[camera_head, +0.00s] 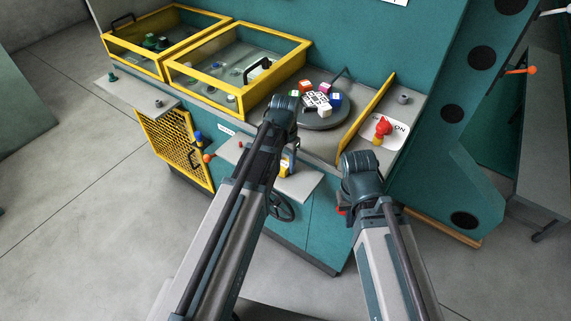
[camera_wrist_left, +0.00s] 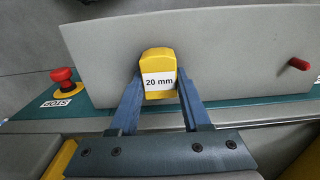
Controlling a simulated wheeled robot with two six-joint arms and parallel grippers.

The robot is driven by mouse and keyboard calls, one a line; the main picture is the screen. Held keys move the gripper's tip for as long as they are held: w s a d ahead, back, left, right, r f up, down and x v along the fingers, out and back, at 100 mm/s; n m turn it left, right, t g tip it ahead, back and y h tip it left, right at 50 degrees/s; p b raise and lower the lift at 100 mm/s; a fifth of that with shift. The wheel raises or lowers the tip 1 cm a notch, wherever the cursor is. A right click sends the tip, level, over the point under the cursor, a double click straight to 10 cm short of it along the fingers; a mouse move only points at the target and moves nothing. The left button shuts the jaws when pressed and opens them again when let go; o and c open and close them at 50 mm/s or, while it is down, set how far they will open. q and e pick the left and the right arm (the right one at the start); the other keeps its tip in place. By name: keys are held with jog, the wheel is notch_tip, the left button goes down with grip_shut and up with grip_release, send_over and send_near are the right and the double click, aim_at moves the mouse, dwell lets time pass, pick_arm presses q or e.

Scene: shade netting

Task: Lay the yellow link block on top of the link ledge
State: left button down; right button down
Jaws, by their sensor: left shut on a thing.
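The yellow link block (camera_wrist_left: 157,61), with a white "20 mm" label, is between the fingers of my left gripper (camera_wrist_left: 159,84), which is shut on it. In the head view the block (camera_head: 285,170) shows just right of my left arm, over the grey link ledge (camera_head: 302,183). The ledge also fills the wrist view behind the block (camera_wrist_left: 230,50), with a red peg (camera_wrist_left: 299,64) standing on it. I cannot tell whether the block touches the ledge.
A red STOP button (camera_wrist_left: 62,76) is left in the wrist view. Above the ledge are a round turntable (camera_head: 325,118) with colored cubes, yellow-framed bins (camera_head: 240,50), and a red knob (camera_head: 383,128). A black handwheel (camera_head: 281,207) is below. Floor at left is clear.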

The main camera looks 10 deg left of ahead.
aim_at(285, 163)
pick_arm(q)
jog(key=shift+f, duration=0.15)
jog(key=shift+c, duration=1.8)
grip_release()
notch_tip(285, 163, up, 12)
jog(key=r+p, duration=0.1)
jog(key=p, duration=1.1)
jog(key=s+d+y, duration=0.1)
jog(key=s+d, duration=0.9)
jog(key=s, duration=0.5)
jog(key=shift+f, duration=0.25)
jog(key=shift+d+f, duration=0.1)
